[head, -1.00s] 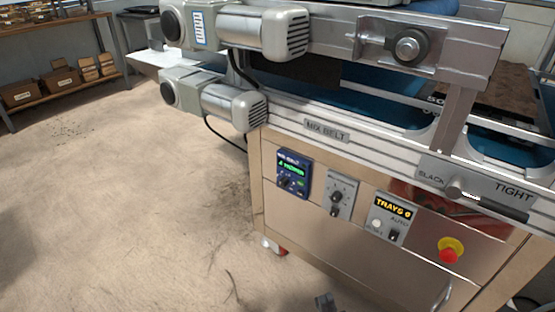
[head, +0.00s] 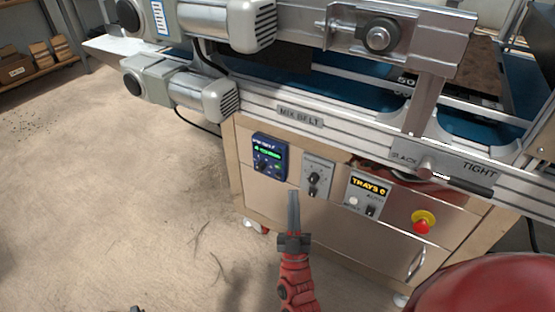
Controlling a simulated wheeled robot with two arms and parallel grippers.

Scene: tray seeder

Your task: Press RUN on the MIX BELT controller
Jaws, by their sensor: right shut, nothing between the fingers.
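The blue controller (head: 269,157) with a green lit display is mounted on the machine's wooden front, below and left of the MIX BELT label (head: 300,116). Its button markings are too small to read. My right gripper (head: 293,196) is shut and empty, pointing up toward the panel from below. Its fingertips show just below and right of the blue controller, left of the grey knob panel; I cannot tell their gap to the panel. A dark tip at the bottom edge may be part of my left gripper, but too little shows to be sure.
Right of the controller are a grey knob panel (head: 317,178), a TRAYS counter (head: 367,194) and a red stop button (head: 423,222). Grey motors (head: 205,97) jut out above left. The SLACK/TIGHT slider (head: 426,171) is at right. Open floor lies at left.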

